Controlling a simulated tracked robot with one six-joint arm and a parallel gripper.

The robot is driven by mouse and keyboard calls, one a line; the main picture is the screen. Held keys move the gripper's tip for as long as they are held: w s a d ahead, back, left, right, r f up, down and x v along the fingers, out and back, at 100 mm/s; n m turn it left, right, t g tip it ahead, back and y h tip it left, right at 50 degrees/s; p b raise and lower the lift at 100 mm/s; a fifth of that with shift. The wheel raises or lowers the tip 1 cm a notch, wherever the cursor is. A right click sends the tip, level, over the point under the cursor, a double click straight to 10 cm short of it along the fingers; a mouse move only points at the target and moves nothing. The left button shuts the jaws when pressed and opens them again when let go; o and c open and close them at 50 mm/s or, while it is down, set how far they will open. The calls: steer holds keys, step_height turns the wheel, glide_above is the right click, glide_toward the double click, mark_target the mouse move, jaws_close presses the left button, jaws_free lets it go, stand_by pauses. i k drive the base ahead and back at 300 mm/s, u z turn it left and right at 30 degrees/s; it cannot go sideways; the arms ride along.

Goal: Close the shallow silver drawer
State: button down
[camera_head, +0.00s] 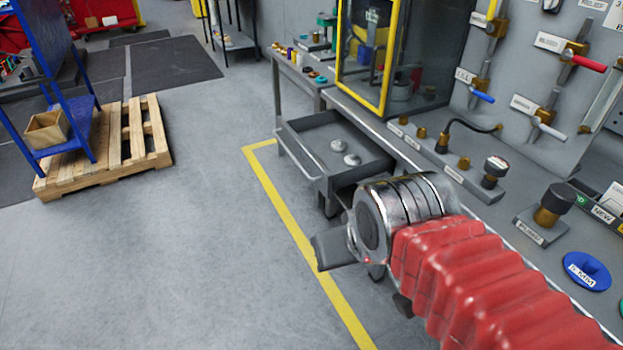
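The shallow grey-silver drawer (322,131) is pulled out from under the workbench, towards the left. Its front carries a long bar handle (296,156). Two small round metal pieces (352,159) lie inside it. My gripper (326,252) is below and in front of the drawer in the picture, at the end of my red-sleeved arm. It appears apart from the handle. The wrist also covers part of the area below the drawer's near corner.
The workbench (470,182) with knobs and valves runs along the right. A yellow-framed cabinet (385,103) stands on it behind the drawer. A yellow floor line (300,238) passes in front. A wooden pallet (115,150) lies at left. The floor between is clear.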

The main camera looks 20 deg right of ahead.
mark_target(308, 139)
steer(key=i, duration=0.95)
steer(key=u, duration=2.35)
